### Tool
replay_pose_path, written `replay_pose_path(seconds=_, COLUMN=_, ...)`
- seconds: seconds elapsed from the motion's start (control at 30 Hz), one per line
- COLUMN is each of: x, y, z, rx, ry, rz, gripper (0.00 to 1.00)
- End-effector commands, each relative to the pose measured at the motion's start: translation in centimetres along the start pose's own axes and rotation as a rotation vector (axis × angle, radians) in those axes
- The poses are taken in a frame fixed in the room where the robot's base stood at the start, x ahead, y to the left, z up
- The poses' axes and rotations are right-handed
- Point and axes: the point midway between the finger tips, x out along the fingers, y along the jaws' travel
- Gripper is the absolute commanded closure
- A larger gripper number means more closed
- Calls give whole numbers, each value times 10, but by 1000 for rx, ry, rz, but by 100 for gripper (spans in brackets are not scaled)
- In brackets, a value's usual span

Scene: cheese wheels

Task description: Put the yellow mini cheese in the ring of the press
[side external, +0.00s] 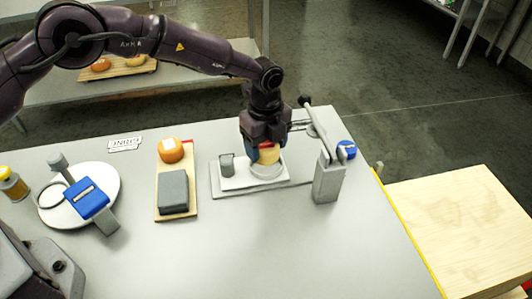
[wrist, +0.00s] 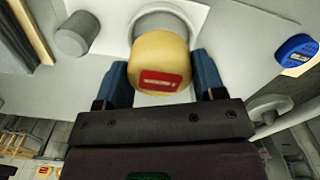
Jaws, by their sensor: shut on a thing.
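The yellow mini cheese (wrist: 160,55) has a red label and sits between the blue fingers of my gripper (wrist: 163,85) in the wrist view. In the side view my gripper (side external: 264,150) points down, shut on the yellow cheese (side external: 269,155). The cheese is directly above or at the ring of the press (side external: 267,171), a pale round ring on a white plate. The ring also shows behind the cheese in the wrist view (wrist: 170,20). I cannot tell whether the cheese's underside is inside the ring.
A grey cylinder (side external: 227,164) stands left of the ring. The press post with its lever (side external: 328,180) stands to the right, a blue cheese (side external: 346,149) beyond it. An orange cheese (side external: 170,150) and a grey block (side external: 173,191) lie on a wooden board to the left.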

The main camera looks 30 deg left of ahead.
Motion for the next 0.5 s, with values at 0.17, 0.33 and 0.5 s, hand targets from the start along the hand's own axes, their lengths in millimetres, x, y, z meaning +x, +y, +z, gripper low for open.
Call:
replay_pose_path(seconds=0.17, x=26, y=0, z=0, rx=0, ry=0, rz=3, gripper=67)
replay_pose_path(seconds=0.33, x=31, y=-1, z=0, rx=0, ry=0, rz=-2, gripper=67)
replay_pose_path(seconds=0.5, x=32, y=-1, z=0, rx=0, ry=0, rz=-1, gripper=67)
